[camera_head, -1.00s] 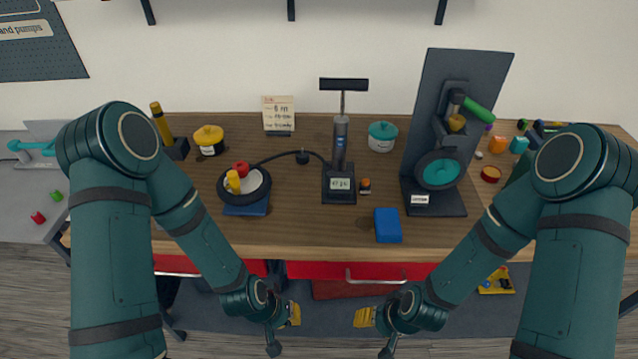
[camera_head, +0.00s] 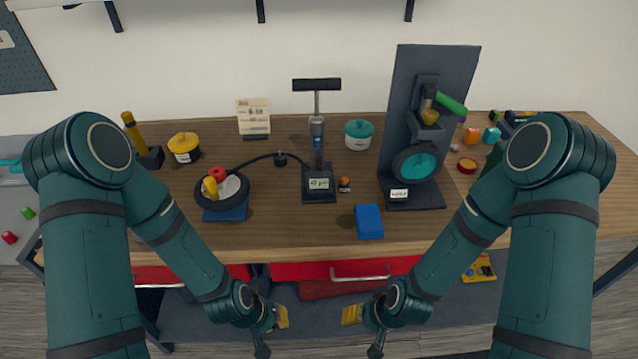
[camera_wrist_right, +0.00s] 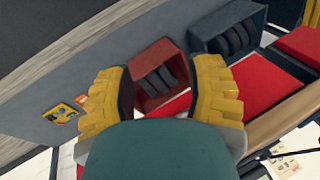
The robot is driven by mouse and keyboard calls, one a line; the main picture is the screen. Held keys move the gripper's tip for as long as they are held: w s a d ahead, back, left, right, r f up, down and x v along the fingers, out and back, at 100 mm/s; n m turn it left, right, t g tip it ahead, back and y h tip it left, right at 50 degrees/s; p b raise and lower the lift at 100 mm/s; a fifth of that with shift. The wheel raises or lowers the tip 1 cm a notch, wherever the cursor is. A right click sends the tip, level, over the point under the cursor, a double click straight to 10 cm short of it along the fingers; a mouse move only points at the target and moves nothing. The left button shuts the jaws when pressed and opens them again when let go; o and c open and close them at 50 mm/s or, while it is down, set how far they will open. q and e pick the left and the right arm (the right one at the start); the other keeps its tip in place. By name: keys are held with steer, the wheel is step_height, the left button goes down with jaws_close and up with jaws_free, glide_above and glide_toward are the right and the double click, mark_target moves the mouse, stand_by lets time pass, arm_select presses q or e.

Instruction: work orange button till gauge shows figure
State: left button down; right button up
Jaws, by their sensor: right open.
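The orange button (camera_head: 344,182) is a small knob on the bench just right of the pump's base. The gauge (camera_head: 319,184) is a pale display on the dark base of the upright pump (camera_head: 317,140); its figure is too small to read surely. A note card (camera_head: 253,116) with writing stands behind, to the left. My left gripper (camera_head: 281,317) hangs low in front of the bench, away from the button; its jaws are too small to judge. My right gripper (camera_head: 352,314) also hangs there; the right wrist view shows its yellow fingers (camera_wrist_right: 165,95) apart, with nothing between them.
A hose runs from the pump to a small tyre (camera_head: 222,190) on a blue stand. A blue block (camera_head: 368,222) lies in front of the button. A tall dark panel with a wheel (camera_head: 415,163) stands at the right. Red drawers (camera_head: 300,271) are under the bench edge.

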jaws_close()
stand_by(1.2)
